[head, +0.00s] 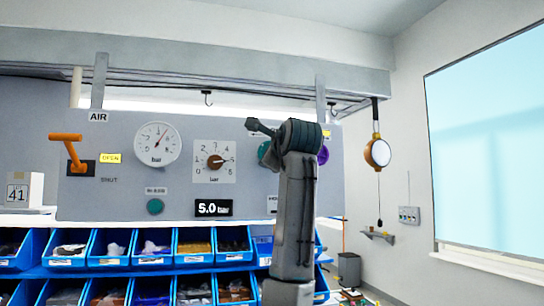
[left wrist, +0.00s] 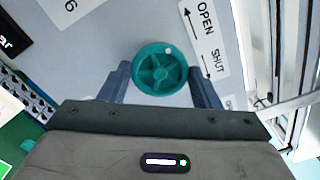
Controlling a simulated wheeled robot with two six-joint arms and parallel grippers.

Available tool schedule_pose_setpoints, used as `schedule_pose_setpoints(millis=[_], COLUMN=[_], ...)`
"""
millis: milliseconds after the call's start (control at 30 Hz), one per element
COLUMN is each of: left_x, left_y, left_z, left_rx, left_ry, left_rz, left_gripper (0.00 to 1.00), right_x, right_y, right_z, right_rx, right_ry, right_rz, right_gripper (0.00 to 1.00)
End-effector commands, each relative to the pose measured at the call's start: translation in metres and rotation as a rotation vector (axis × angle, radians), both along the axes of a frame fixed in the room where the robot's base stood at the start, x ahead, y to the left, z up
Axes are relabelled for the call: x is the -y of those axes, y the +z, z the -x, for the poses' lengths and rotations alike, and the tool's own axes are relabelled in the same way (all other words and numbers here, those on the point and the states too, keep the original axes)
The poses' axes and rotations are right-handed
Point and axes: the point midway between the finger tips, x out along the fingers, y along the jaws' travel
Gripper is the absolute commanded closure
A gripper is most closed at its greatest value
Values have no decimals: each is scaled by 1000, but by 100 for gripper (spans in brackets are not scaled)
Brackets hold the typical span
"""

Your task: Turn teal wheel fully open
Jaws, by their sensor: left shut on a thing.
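The teal wheel (left wrist: 160,70) is a round spoked handwheel on the grey panel, with a small white dot near its upper right rim in the left wrist view. In the head view only its left edge (head: 264,153) shows beside my arm. My left gripper (left wrist: 160,74) is shut on the wheel, one finger at each side of its rim. In the head view my left arm hides its fingers. A white label (left wrist: 204,38) beside the wheel reads OPEN and SHUT with arrows. My right gripper is not in view.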

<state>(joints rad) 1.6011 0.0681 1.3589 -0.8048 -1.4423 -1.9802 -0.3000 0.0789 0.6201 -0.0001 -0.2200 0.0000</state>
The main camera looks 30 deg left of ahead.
Motion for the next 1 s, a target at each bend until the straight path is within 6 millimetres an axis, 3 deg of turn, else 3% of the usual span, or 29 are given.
schedule_pose_setpoints(millis=[1000], left_x=[0], left_y=[-4], left_z=[0], left_rx=[731], left_ry=[1], left_rz=[627], left_gripper=[66], right_x=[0], right_y=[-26], right_z=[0], right_rx=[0], right_ry=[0], right_rz=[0], right_gripper=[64])
